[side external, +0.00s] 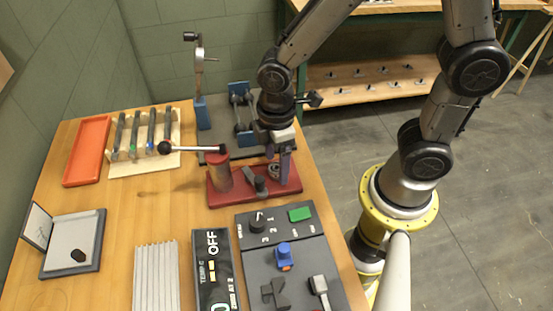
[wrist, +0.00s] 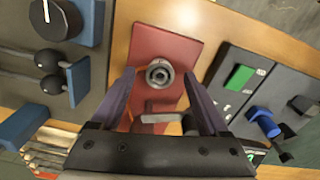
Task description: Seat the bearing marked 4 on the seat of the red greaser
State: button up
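The red greaser (side external: 226,196) stands on the wooden table, with a red base plate, a red cylinder and a long lever with a dark ball at its end. In the wrist view its red plate (wrist: 190,52) lies below my gripper (wrist: 159,80). A grey metal ring with a dark centre (wrist: 159,73) sits on the plate; it also shows in the side view (side external: 274,171). I cannot tell whether it is a bearing or the bare seat, and no 4 is readable. My gripper (side external: 281,170) is open, its purple fingers either side of the ring, with nothing visibly held.
A control panel (side external: 258,272) with knobs and a display reading OFF (side external: 202,274) stand in front. A rack of rods (side external: 165,158), an orange tray (side external: 88,150) and a lidded grey plate (side external: 60,248) are left. A blue-ended fixture (side external: 241,100) stands behind. Bare table lies left of the greaser.

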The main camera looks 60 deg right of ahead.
notch_tip(320, 180, up, 14)
dwell(0.7)
jog(key=shift+f, duration=0.1)
jog(key=s+d+r+m+t, duration=0.2)
jog(key=s+d+m+t, duration=0.3)
jog(key=s+d+m, duration=0.3)
jog(key=d+m, duration=0.2)
jog(key=m, duration=0.1)
jog(key=shift+s+r+t, duration=0.3)
jog(key=shift+s+r, duration=0.05)
jog(key=shift+s, duration=0.05)
dwell(0.5)
